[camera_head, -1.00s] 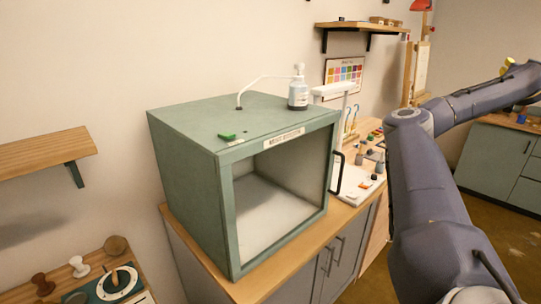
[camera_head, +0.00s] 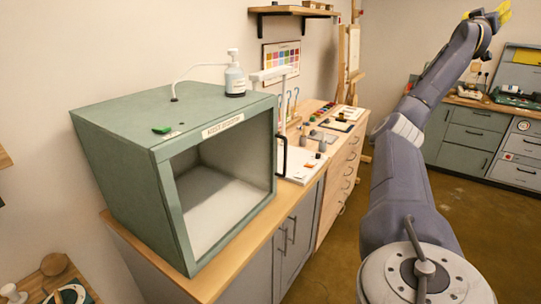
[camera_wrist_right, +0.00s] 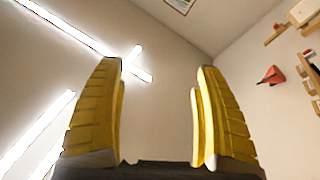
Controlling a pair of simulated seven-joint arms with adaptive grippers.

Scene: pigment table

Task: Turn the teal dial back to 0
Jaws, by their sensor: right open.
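My right gripper (camera_head: 501,13) is raised high at the upper right of the head view, far from that dial. In the right wrist view its two yellow fingers (camera_wrist_right: 158,75) are apart with nothing between them. My left gripper is not in view.
A green booth (camera_head: 135,135) stands on a wooden-topped cabinet, with a pump bottle (camera_head: 235,78) and a small green block on top. A paint worktop (camera_head: 340,115) lies beyond it. Green cabinets (camera_head: 470,135) stand at the far right. The floor between is clear.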

